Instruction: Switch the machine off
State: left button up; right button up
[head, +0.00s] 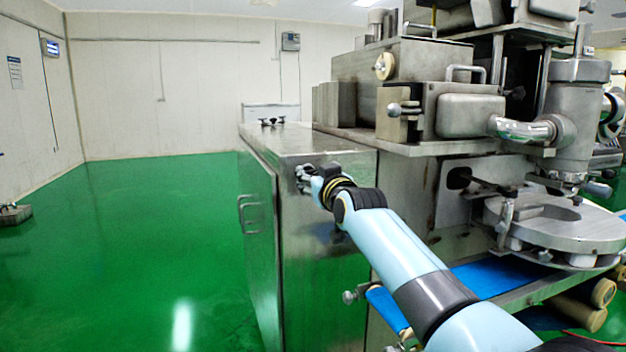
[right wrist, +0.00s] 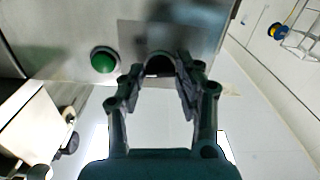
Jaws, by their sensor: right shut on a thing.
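The machine is a large steel unit with a cabinet (head: 325,225) at its left end. My right arm reaches across to the cabinet's upper front face, and my right gripper (head: 303,179) is at that face, just below the top edge. In the right wrist view, the fingers of my right gripper (right wrist: 160,80) are closed around a dark round knob (right wrist: 159,64) on the steel panel (right wrist: 150,30). The fingers hide the knob's sides, so its setting cannot be read. A green button (right wrist: 104,60) sits on the same panel, to the left of the fingers. My left gripper is not in view.
The cabinet door has handles (head: 246,212) on its left side. A steel round table (head: 570,232) and a blue belt (head: 490,277) lie to the right of my arm. The green floor (head: 150,240) is open on the left.

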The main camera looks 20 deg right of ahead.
jog(key=n+b, duration=0.1)
jog(key=n, duration=0.5)
jog(key=shift+n, duration=0.3)
dwell(0.4)
jog(key=o, duration=1.1)
jog(key=shift+o, duration=0.2)
jog(key=s, duration=1.2)
jog(key=shift+d, duration=0.25)
